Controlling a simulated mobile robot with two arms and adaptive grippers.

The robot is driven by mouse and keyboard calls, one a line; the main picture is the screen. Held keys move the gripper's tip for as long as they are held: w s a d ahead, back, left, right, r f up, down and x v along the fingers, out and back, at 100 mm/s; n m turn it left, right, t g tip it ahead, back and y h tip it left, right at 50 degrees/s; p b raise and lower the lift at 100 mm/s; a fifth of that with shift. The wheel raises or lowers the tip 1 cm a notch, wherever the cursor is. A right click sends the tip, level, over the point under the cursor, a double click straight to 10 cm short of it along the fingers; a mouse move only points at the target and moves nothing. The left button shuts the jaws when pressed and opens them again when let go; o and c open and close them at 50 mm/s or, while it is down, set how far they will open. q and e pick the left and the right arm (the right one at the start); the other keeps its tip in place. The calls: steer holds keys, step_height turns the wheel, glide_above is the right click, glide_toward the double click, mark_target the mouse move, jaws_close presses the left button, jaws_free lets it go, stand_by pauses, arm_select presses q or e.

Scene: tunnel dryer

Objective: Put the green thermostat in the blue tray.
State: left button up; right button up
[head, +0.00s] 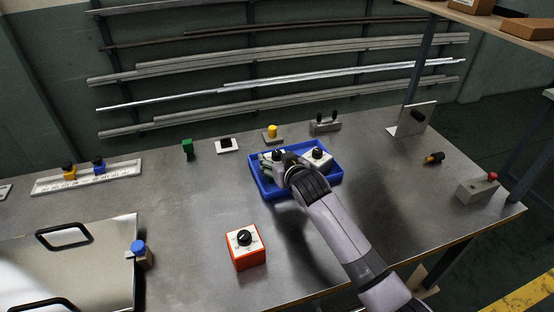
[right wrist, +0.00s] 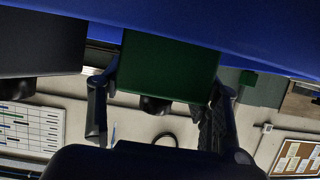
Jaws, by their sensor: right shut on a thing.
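The green thermostat is held in my right gripper (head: 280,166). In the right wrist view the green body of the thermostat (right wrist: 168,62) sits between the two fingers of that gripper (right wrist: 165,82). In the head view its white face and black knob (head: 277,154) show beside the gripper, which hides most of the rest. It is at the left part of the blue tray (head: 262,186), close to the tray floor; I cannot tell whether it touches. My left gripper is not in view.
A pale thermostat (head: 318,157) stands in the tray's right part. A red thermostat (head: 245,248) stands on the bench in front.

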steer(key=shift+f, duration=0.1)
steer(key=o, duration=0.9)
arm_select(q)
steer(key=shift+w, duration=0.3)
arm_select(e)
steer(key=o, duration=0.4)
steer(key=shift+s, duration=0.1)
steer(key=v, duration=1.2)
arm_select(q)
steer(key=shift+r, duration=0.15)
